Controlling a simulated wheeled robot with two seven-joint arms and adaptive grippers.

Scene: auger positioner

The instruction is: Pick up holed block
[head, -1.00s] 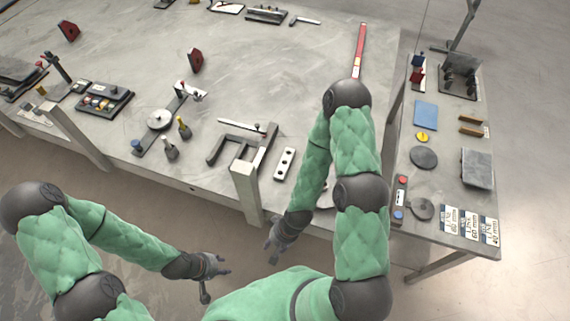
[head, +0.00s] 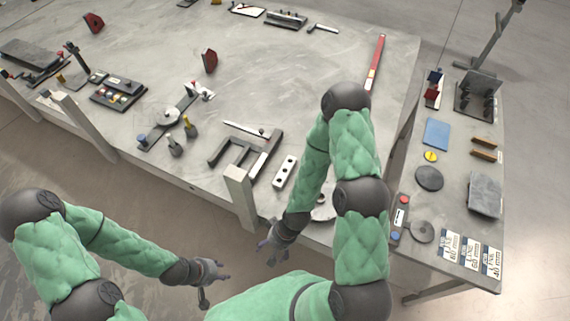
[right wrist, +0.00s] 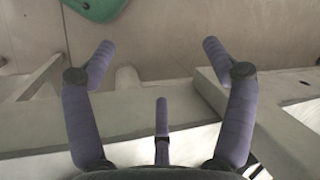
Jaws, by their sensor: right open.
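The holed block (head: 285,171) is a pale block with several dark holes in a row. It lies on the big grey table near its front edge, right of a dark square frame. My right gripper (head: 265,247) is below and in front of the block, beyond the table's front edge, apart from the block. In the right wrist view my right gripper (right wrist: 158,60) is open with nothing between its fingers. My left gripper (head: 224,272) hangs low in front of the table, far from the block. Whether it is open is too small to tell.
A round pale disc (head: 322,212) lies partly behind my right arm. A side table (head: 452,190) with discs, plates and cards is at right. The table's middle is mostly clear.

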